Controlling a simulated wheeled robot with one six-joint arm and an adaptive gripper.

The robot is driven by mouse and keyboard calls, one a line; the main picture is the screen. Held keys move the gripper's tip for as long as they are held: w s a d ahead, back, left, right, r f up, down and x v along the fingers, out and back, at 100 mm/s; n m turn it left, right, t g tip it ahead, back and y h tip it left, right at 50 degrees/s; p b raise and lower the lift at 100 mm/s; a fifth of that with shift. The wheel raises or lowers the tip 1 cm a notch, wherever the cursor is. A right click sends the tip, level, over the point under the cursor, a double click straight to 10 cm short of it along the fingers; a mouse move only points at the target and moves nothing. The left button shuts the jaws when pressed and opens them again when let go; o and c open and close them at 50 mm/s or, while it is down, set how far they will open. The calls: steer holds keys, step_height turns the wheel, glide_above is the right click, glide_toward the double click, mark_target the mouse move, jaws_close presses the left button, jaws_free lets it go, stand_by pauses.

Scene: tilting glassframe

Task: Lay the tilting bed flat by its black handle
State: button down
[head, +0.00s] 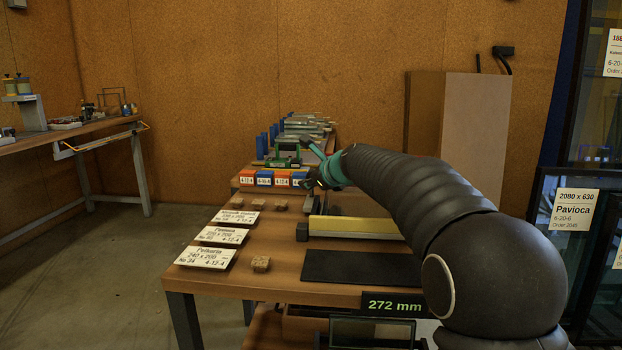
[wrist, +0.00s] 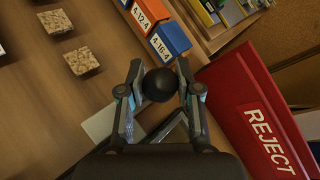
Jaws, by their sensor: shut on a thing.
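My gripper (wrist: 159,68) has its two fingers on either side of a round black knob (wrist: 158,86), the black handle, and is shut on it. In the head view my gripper (head: 313,181) is small and dark, above the far part of the workbench, and the knob cannot be made out there. Below the knob in the wrist view is a dark-edged, pale flat piece (wrist: 174,130), partly hidden by the fingers; I cannot tell whether it belongs to the tilting bed. The bed's tilt is not clear in either view, and my arm covers part of that area in the head view.
Orange and blue boxes (head: 281,179) stand left of my gripper. A red REJECT bin (wrist: 240,95) is close on the right in the wrist view. Cork blocks (head: 261,264), label cards (head: 208,257), a yellow bar (head: 352,227) and a black mat (head: 350,267) lie on the workbench (head: 235,283).

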steer(key=c, duration=0.8)
jaws_free()
steer(key=v, duration=1.2)
steer(key=shift+w, duration=0.1)
steer(key=shift+d, duration=0.1)
